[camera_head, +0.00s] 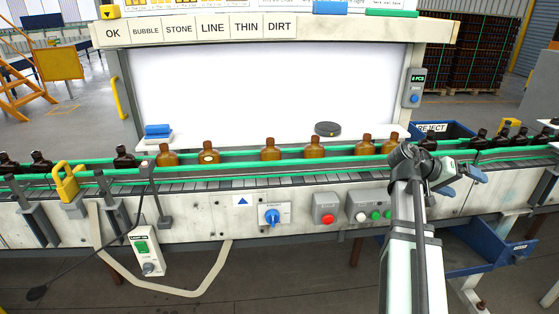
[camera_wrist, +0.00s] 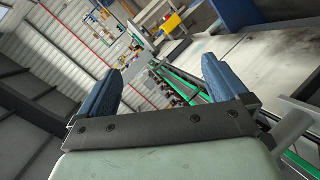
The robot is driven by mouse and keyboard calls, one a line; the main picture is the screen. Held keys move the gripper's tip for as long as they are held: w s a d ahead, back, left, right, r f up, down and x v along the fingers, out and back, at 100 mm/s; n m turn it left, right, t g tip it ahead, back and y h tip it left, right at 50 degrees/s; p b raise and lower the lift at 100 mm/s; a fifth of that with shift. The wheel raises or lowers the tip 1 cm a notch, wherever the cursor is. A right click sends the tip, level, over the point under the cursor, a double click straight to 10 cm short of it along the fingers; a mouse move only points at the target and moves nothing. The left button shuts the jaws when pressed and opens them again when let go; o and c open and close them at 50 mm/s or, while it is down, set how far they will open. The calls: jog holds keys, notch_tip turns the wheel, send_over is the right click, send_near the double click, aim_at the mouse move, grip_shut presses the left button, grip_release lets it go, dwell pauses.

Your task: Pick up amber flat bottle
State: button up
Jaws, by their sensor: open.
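Several amber flat bottles stand upright in a spaced row on the conveyor in the head view, in front of the lit white panel. One amber bottle (camera_head: 270,150) is near the middle, with another (camera_head: 314,148) to its right. One (camera_head: 208,153) at the left carries a pale spot. Two more (camera_head: 366,146) stand close behind my arm. My gripper (camera_head: 476,175) is at the right, in front of the conveyor and apart from the bottles. In the wrist view its blue fingers (camera_wrist: 158,88) are spread with nothing between them.
Green guide rails (camera_head: 240,161) run along the conveyor. Dark bottles (camera_head: 505,129) stand at the right and left ends. A blue reject bin (camera_head: 450,128) is behind my gripper. A black disc (camera_head: 327,129) and blue block (camera_head: 158,130) lie on the ledge. A yellow clamp (camera_head: 66,182) sits at the left.

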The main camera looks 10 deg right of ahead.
jog(key=w+r+h, duration=0.1)
jog(key=w+r, duration=0.4)
jog(key=r, duration=0.3)
jog(key=w+a+r+n+t, duration=0.1)
jog(key=w+a+r+t, duration=0.1)
jog(key=w+a, duration=0.6)
jog(key=w+a+r+n+t, duration=0.1)
jog(key=w+a+r, duration=0.15)
jog(key=w, duration=0.95)
jog(key=n+t+y, duration=0.3)
jog(key=n+y, duration=0.3)
jog(key=y, duration=0.8)
send_over(209, 150)
jog(key=s, duration=0.3)
jog(key=x, duration=1.2)
jog(key=shift+w+a, duration=0.35)
